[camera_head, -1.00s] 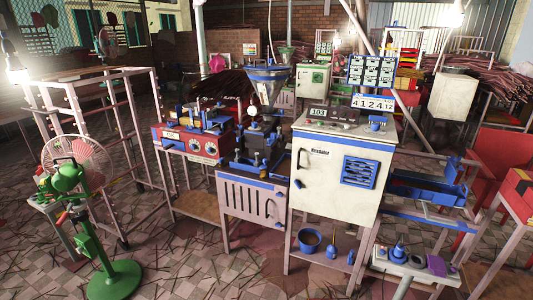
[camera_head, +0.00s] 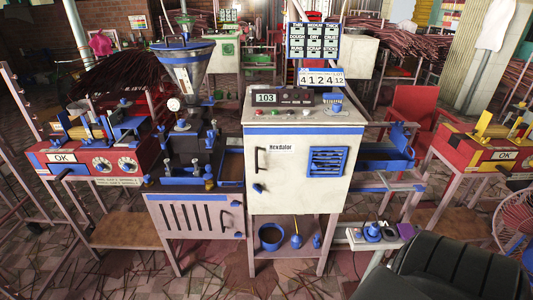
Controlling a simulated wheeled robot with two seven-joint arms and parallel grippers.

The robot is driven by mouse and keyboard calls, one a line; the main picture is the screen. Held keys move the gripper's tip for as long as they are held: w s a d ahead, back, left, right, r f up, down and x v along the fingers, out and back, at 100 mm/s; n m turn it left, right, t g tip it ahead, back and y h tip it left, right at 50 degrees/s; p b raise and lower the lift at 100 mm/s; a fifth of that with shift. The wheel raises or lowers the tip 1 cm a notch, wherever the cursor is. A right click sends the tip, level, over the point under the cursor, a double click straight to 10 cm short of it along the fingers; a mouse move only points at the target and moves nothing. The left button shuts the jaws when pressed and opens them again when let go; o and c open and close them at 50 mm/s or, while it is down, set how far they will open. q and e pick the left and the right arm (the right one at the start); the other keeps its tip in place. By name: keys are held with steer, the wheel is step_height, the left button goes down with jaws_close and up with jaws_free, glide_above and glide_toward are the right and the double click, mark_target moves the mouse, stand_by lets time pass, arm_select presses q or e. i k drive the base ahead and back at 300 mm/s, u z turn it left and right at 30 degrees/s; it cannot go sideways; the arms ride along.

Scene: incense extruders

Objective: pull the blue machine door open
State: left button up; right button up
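The machine (camera_head: 305,135) is a white cabinet with blue trim, standing upright near the middle of the head view. Its front door (camera_head: 290,195) is white, with a blue vent grille (camera_head: 327,161) at the right. The door looks shut, flush with the cabinet front. A black vertical handle (camera_head: 257,160) sits at the door's left edge, with a small blue knob (camera_head: 257,188) below it. Neither of my grippers shows, and nothing touches the handle.
A lower bench with a slotted panel (camera_head: 197,218) and a metal hopper (camera_head: 184,70) stands to the left. A blue bucket (camera_head: 271,237) sits under the cabinet. A small stand (camera_head: 371,236) is at lower right. Tiled floor (camera_head: 215,275) shows in front.

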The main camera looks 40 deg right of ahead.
mark_target(278, 155)
steer(key=z, duration=0.9)
steer(key=i, duration=0.8)
steer(key=z, duration=0.9)
